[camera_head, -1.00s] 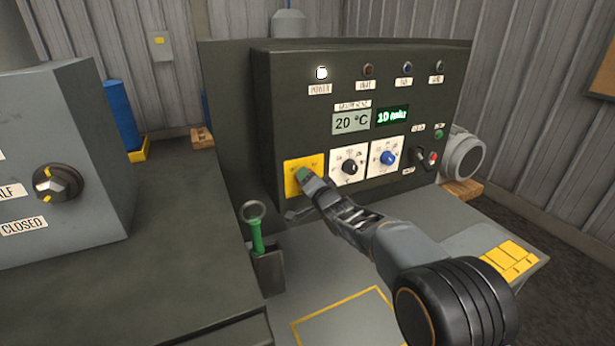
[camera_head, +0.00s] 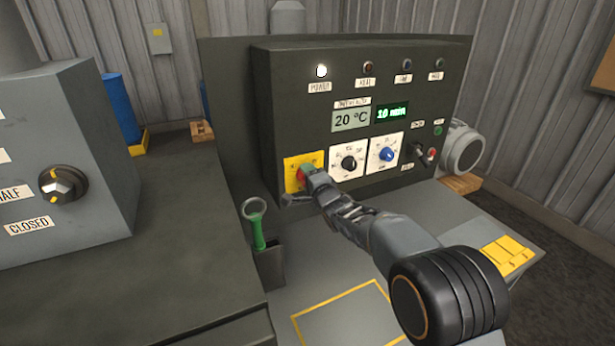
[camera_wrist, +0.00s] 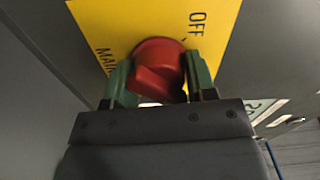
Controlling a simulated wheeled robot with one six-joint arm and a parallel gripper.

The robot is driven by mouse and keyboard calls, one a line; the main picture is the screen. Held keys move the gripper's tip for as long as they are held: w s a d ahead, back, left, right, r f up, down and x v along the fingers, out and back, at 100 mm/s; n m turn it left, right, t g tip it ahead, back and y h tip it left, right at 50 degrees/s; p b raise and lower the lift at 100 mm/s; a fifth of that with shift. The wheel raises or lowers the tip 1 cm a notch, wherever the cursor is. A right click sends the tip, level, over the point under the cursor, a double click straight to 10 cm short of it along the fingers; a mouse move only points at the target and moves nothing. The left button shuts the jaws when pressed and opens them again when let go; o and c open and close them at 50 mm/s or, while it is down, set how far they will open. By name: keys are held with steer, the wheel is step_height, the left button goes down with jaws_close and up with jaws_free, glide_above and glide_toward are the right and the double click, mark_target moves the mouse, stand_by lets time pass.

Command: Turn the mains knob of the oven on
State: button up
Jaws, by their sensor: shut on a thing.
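The oven's mains knob is a red knob (camera_wrist: 158,68) on a yellow plate (camera_head: 292,184) at the lower left of the dark control panel (camera_head: 290,120). In the wrist view the plate reads "OFF" and part of "MAIN". My gripper (camera_wrist: 160,82) has its green fingertips on both sides of the red knob and is shut on it. In the head view the knob (camera_head: 300,175) shows partly at my fingertips. The white power lamp (camera_head: 321,71) is lit. The displays read 20 °C (camera_head: 351,120) and about 10 min (camera_head: 391,112).
A black dial (camera_head: 349,163) and a blue dial (camera_head: 387,155) sit just right of the yellow plate. Right of them are small switches (camera_head: 425,153). A green-handled tool (camera_head: 256,228) stands in a holder below left. A grey box with a knob (camera_head: 63,185) stands far left.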

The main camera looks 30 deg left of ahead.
steer(key=shift+d+f, duration=0.1)
steer(key=shift+f, duration=0.1)
steer(key=o, duration=0.8)
steer(key=shift+d, duration=0.1)
steer(key=shift+o, duration=0.4)
steer(key=shift+r, duration=0.15)
steer(key=b+v, duration=0.4)
steer(key=v, duration=0.9)
steer(key=shift+s+d, duration=0.25)
